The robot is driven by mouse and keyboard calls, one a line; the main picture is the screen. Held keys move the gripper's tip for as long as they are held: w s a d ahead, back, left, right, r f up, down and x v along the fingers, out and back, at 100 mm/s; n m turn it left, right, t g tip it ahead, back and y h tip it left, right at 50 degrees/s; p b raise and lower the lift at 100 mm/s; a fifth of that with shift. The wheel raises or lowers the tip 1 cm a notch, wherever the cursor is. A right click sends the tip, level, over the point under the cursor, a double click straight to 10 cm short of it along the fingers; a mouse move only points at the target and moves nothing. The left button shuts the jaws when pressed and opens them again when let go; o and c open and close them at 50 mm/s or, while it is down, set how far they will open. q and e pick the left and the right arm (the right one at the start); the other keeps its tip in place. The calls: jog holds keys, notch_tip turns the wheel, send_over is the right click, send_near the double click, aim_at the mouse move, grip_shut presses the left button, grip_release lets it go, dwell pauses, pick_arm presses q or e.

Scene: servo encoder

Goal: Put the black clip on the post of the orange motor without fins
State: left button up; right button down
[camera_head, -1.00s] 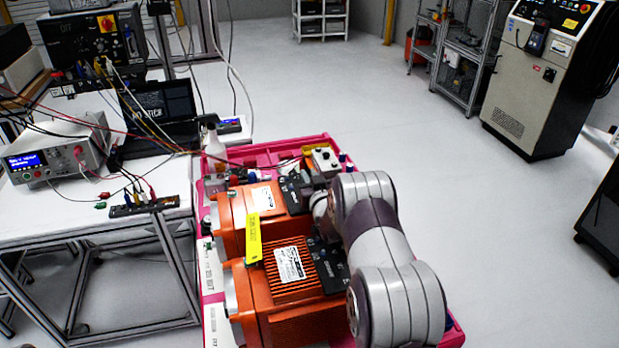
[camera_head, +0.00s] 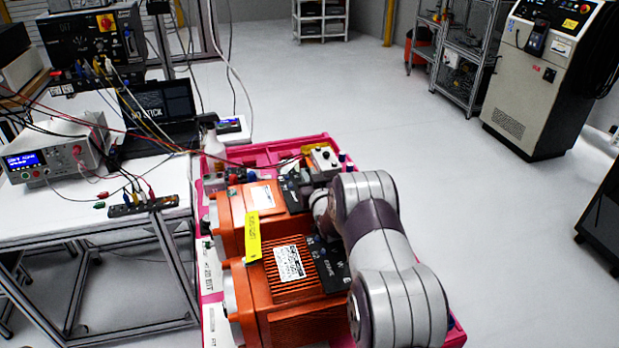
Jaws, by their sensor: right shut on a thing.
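The orange motor without fins (camera_head: 231,212) lies at the back of the pink cart, with a smooth top, a white label and a black connector block (camera_head: 291,192) at its right end. The finned orange motor (camera_head: 262,284) lies in front of it. My right gripper (camera_head: 318,207) is at the right end of the motor without fins, mostly hidden behind my own arm. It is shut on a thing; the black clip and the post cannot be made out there. My left gripper is not in view.
A yellow tag (camera_head: 253,237) hangs between the motors. A grey box with knobs (camera_head: 325,158) and small parts sit at the cart's (camera_head: 262,152) back. A bench (camera_head: 60,215) with instruments and loose cables stands left. The floor right of the cart is clear.

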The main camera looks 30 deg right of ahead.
jog(key=shift+f, duration=0.2)
dwell(0.5)
jog(key=c, duration=1)
grip_release()
jog(key=shift+c, duration=0.2)
notch_tip(320, 180, up, 7)
jog(key=p, duration=0.3)
